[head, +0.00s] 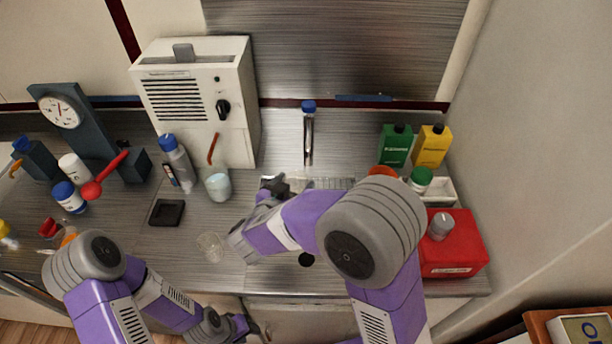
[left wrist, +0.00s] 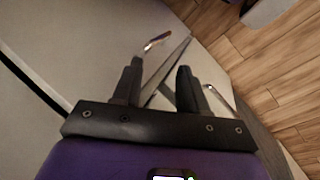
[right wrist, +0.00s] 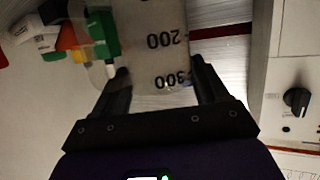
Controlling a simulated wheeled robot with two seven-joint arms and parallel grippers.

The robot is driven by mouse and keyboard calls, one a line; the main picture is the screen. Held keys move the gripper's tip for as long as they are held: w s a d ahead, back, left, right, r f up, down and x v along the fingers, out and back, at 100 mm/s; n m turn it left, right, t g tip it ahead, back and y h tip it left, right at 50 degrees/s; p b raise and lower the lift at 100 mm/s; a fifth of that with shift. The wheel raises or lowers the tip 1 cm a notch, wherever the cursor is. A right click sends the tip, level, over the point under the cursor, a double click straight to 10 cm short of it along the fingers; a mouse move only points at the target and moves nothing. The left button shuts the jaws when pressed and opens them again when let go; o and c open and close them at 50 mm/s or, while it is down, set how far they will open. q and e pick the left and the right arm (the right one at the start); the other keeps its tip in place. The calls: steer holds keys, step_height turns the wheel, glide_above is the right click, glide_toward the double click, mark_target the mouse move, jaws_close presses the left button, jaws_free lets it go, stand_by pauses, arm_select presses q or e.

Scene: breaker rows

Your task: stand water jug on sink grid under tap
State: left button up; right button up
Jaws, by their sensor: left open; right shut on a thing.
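The water jug (right wrist: 158,45) is clear, with dark 200 and 300 marks, and shows between the fingers of my right gripper in the right wrist view. My right gripper (right wrist: 160,85) is shut on it. In the head view my right gripper (head: 277,187) is at the left end of the sink grid (head: 325,183); my arm hides most of the jug. The tap (head: 308,135), metal with a blue top, stands behind the grid. My left gripper (head: 245,328) is open and empty in front of the counter; its fingers show in the left wrist view (left wrist: 157,85).
A beaker with a red rod (head: 217,186) and an empty glass (head: 210,246) stand left of my right arm. A white machine (head: 197,95) stands behind them. Green (head: 395,147) and yellow bottles (head: 432,147) and a red box (head: 455,250) are at right.

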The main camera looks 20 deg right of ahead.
steer(key=f+b+x, duration=0.1)
steer(key=b+x, duration=0.2)
steer(key=x, duration=0.5)
steer(key=shift+w, duration=0.15)
steer(key=shift+f, duration=0.1)
steer(key=shift+f, duration=0.1)
steer(key=o, duration=1.5)
steer(key=shift+f, duration=0.1)
